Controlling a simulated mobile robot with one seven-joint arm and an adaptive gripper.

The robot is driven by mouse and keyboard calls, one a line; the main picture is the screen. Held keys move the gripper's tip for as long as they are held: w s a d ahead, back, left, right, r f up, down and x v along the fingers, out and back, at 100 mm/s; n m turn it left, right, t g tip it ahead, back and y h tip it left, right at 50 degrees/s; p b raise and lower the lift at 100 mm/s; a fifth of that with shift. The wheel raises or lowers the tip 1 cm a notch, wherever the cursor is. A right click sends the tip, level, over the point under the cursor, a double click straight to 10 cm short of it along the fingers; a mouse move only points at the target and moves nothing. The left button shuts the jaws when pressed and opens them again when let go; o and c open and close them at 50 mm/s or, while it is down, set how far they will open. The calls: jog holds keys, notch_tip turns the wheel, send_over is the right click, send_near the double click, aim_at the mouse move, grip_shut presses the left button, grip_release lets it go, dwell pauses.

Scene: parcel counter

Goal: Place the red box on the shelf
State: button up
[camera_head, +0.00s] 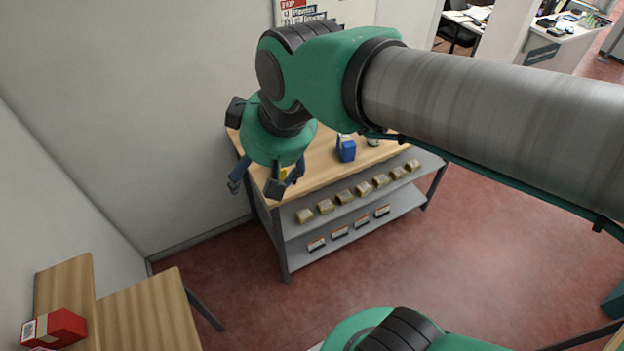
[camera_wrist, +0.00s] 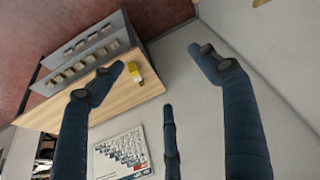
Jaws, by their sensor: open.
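The red box (camera_head: 66,326) with a white label sits on a light wooden surface at the lower left of the head view, cut by the picture's edge. A wooden-topped unit with grey shelves (camera_head: 300,228) stands in the middle of the head view. It also shows tilted in the wrist view (camera_wrist: 110,102). Which piece the task calls the shelf is not clear. My gripper (camera_head: 257,186) is open and empty, held above the left end of that unit, far from the red box. Its spread fingers show in the wrist view (camera_wrist: 160,75).
A blue carton (camera_head: 346,149) and a yellow item (camera_wrist: 135,73) stand on the unit's wooden top. Several small packages fill the grey shelves. A wooden table (camera_head: 150,312) stands at lower left. Walls close in on the left and behind; red floor is open between.

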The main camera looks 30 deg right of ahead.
jog(key=s+d+f+m+h, duration=0.1)
jog(key=s+d+m, duration=0.2)
jog(key=s+d, duration=0.4)
jog(key=shift+s+d+f+m+t+h, duration=0.25)
jog(key=shift+s+d+m+t+h, duration=0.1)
jog(key=shift+d, duration=0.2)
notch_tip(320, 180, down, 11)
jog(key=b, duration=1.1)
jog(key=shift+f, duration=0.1)
